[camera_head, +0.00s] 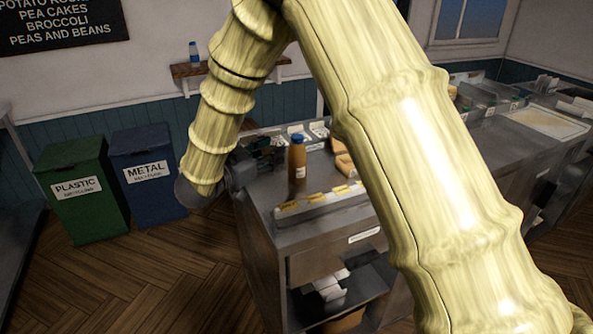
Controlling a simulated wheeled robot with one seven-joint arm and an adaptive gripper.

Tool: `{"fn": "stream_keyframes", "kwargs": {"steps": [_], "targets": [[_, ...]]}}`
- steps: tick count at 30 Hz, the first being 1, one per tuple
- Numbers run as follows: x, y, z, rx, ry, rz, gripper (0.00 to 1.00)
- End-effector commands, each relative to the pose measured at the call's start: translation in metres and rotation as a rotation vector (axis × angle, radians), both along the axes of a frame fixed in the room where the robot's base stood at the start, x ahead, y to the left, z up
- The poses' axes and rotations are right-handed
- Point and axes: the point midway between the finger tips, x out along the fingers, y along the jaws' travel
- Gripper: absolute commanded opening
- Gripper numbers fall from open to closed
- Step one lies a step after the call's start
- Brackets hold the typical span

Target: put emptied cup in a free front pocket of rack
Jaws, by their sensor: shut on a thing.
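My gripper (264,152) is a small dark shape over the left end of the steel counter, just left of a brown bottle. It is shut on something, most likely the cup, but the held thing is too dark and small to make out. A low grey rack-like holder (345,214) with several yellow pieces along it lies at the counter's front edge, right of and nearer than my gripper. I cannot tell which of its pockets are free. My arm hides its right end.
A green plastic bin (75,190) and a blue metal bin (147,175) stand left of the counter. My arm covers much of the right side.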

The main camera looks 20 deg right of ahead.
Motion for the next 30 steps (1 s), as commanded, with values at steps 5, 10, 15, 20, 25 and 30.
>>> {"fn": "stream_keyframes", "kwargs": {"steps": [5,10,15,20,25,30], "targets": [[0.002,-0.008,-0.03,0.0,0.008,-0.009,0.23],[0.004,-0.009,-0.049,0.0,0.01,-0.011,0.23],[0.004,-0.008,-0.055,0.001,0.008,-0.009,0.23],[0.004,-0.007,-0.069,0.0,0.011,-0.008,0.23],[0.004,-0.006,-0.088,0.0,0.009,-0.006,0.23],[0.005,-0.006,-0.094,0.0,0.007,-0.006,0.23]]}}
